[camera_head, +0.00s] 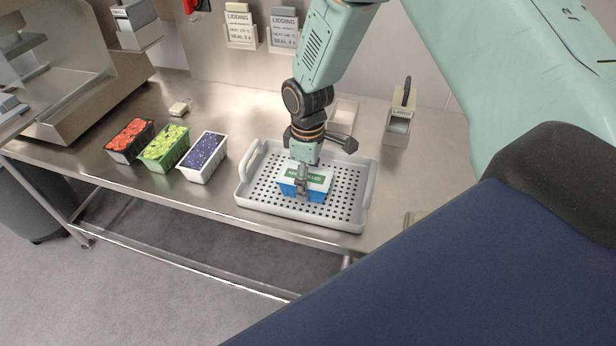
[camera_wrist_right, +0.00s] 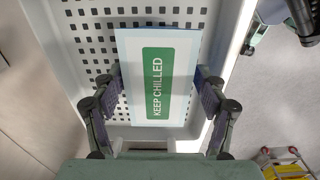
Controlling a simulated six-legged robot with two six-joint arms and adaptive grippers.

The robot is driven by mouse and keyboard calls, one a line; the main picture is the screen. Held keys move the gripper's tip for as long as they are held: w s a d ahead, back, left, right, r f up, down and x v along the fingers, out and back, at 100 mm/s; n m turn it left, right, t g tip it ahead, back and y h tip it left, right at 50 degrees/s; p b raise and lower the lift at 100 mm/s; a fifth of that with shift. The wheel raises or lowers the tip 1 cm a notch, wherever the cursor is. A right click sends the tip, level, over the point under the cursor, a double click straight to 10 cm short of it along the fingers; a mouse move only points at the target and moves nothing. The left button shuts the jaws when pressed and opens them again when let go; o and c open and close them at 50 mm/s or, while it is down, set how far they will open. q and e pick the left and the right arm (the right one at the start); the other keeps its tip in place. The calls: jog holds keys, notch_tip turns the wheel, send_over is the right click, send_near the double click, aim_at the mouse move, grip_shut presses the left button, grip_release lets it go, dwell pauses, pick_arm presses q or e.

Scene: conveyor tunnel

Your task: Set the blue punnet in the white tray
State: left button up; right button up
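The blue punnet (camera_head: 302,186) has a white lid with a green "KEEP CHILLED" label. It is upright within the rim of the white tray (camera_head: 349,222), around the middle of its perforated floor. Its lid also fills the middle of the right wrist view (camera_wrist_right: 158,78). I cannot tell whether its base touches the tray floor. My right gripper (camera_head: 302,182) comes down from above, one finger on each side of the punnet. In the right wrist view both finger pads lie against its sides, so the gripper looks shut on it. My left gripper is not in view.
Red (camera_head: 130,139), green (camera_head: 164,149) and dark blue-purple (camera_head: 202,157) filled punnets stand left of the tray. A grey labelled holder (camera_head: 398,124) stands behind right. A machine (camera_head: 62,80) stands far left. Bare steel bench (camera_head: 235,105) lies behind the tray.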

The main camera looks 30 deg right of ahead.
jog(key=shift+o, duration=0.7)
jog(key=shift+s+a+r, duration=0.15)
jog(key=shift+a+r, duration=0.05)
jog(key=shift+w+d+f, duration=0.15)
jog(key=shift+w+f, duration=0.05)
jog(key=shift+w, duration=0.05)
jog(key=shift+r, duration=0.3)
notch_tip(320, 180, up, 12)
jog(key=p, duration=0.1)
jog(key=shift+s+f+p, duration=0.15)
jog(key=shift+p, duration=0.25)
jog(key=shift+f, duration=0.1)
